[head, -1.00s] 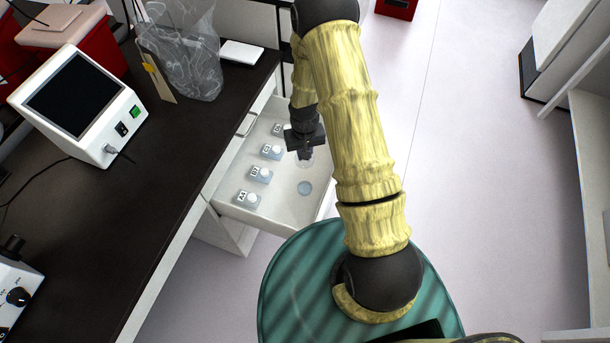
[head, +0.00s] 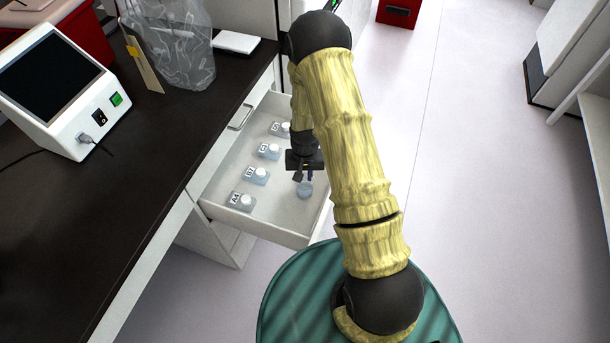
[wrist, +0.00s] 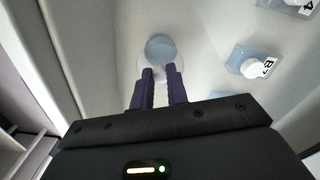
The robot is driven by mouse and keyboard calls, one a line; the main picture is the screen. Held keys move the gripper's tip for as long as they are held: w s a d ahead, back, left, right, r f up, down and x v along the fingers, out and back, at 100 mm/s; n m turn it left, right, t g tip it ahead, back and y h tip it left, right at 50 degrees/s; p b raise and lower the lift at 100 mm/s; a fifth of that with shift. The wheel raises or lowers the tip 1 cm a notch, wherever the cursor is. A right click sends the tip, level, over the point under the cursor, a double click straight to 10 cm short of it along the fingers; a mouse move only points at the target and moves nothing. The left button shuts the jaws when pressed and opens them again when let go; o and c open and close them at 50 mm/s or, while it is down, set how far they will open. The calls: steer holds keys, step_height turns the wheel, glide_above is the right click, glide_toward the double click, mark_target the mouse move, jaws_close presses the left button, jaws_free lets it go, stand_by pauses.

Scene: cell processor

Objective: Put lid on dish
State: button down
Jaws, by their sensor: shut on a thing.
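The dish (head: 304,190) is a small round pale-blue dish on the floor of the open drawer, near its right side. It also shows in the wrist view (wrist: 160,46), just beyond my fingertips. The lid (wrist: 142,66) is a clear, faint disc at my fingertips in the wrist view. It overlaps the near part of the dish in that picture; whether they touch I cannot tell. My gripper (wrist: 160,73) is shut on the lid. In the head view my gripper (head: 304,176) points down into the drawer, just behind the dish, and the lid is hard to make out.
The open drawer (head: 270,231) has a row of several white-capped, labelled bottles along its left side, including one nearest the front (head: 242,202). Drawer walls stand close around my gripper. The dark bench (head: 150,170) holds a white screen device (head: 70,95). Floor on the right is clear.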

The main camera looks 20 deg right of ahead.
mark_target(305, 181)
steer(key=shift+r, duration=0.1)
steer(key=shift+r+m+p, duration=0.15)
steer(key=shift+m+p, duration=0.15)
steer(key=shift+m, duration=0.8)
steer(key=shift+f+b, duration=1.5)
steer(key=shift+f, duration=0.7)
steer(key=shift+f, duration=0.35)
steer(key=shift+f+b, duration=0.4)
steer(key=shift+b, duration=0.1)
steer(key=c, duration=1.3)
jaws_free()
